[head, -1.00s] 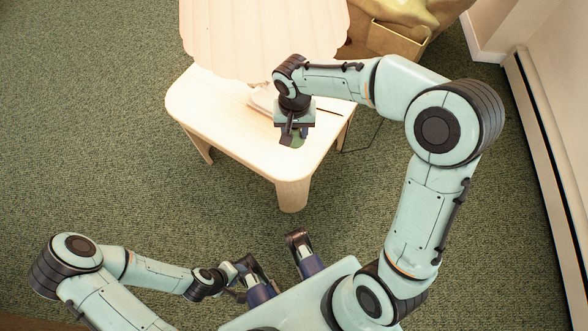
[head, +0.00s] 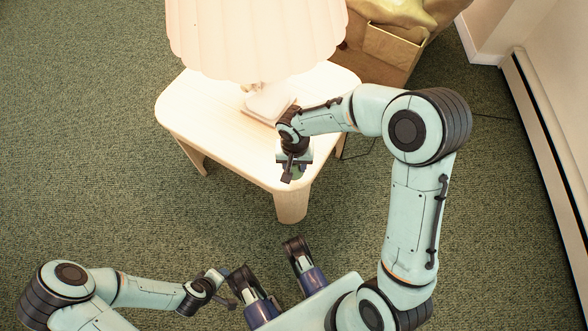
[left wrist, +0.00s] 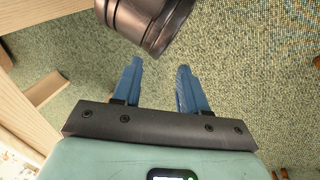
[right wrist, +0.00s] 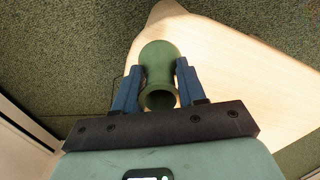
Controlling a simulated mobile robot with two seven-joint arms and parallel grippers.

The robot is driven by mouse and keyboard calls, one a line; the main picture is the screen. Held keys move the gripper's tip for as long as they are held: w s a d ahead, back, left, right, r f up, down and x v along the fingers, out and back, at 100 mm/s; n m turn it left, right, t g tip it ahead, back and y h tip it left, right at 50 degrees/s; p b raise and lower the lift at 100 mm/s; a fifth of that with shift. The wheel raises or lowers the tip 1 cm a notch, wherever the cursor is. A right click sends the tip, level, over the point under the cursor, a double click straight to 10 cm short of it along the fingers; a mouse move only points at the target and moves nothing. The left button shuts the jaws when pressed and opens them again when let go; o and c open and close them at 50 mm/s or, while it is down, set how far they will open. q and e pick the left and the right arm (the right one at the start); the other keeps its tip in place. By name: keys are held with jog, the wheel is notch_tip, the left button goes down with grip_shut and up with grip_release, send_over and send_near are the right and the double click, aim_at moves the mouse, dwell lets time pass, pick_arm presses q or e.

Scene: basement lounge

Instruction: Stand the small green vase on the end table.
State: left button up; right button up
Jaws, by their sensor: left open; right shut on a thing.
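The small green vase (right wrist: 158,62) is between the fingers of my right gripper (right wrist: 158,88), which is shut on it. In the right wrist view its open mouth faces the camera and the pale wooden end table (right wrist: 225,60) lies behind it. In the head view my right gripper (head: 292,172) is over the table's front corner, and only a bit of green shows under it. I cannot tell whether the vase touches the end table (head: 215,125). My left gripper (left wrist: 158,85) is open and empty, low over the carpet.
A lamp with a large pale pleated shade (head: 255,40) stands on the back of the table, its base (head: 268,102) close to my right wrist. A tan box-like thing (head: 392,50) is behind right. A baseboard heater (head: 550,140) runs along the right wall. The table's left part is clear.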

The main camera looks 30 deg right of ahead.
aim_at(295, 171)
pick_arm(q)
jog(key=shift+w+a+f+t+b, duration=0.15)
jog(key=shift+w+a+f+b, duration=0.15)
jog(key=shift+w, duration=0.15)
jog(key=shift+w+a+f+t+b, duration=0.2)
jog(key=shift+w+f, duration=0.1)
jog(key=shift+w, duration=0.1)
pick_arm(e)
jog(key=shift+f, duration=1.95)
jog(key=shift+f, duration=0.15)
jog(key=o, duration=1.1)
pick_arm(q)
jog(key=shift+w+f, duration=0.15)
jog(key=shift+w, duration=0.05)
jog(key=s+d+r+g+p, duration=0.1)
jog(key=s+d+r+p, duration=0.1)
jog(key=s+r+p, duration=0.1)
jog(key=shift+s+d+r+g+h, duration=0.35)
jog(key=shift+s+r, duration=0.1)
jog(key=shift+s, duration=0.75)
pick_arm(e)
notch_tip(295, 171, up, 12)
jog(key=shift+r, duration=0.15)
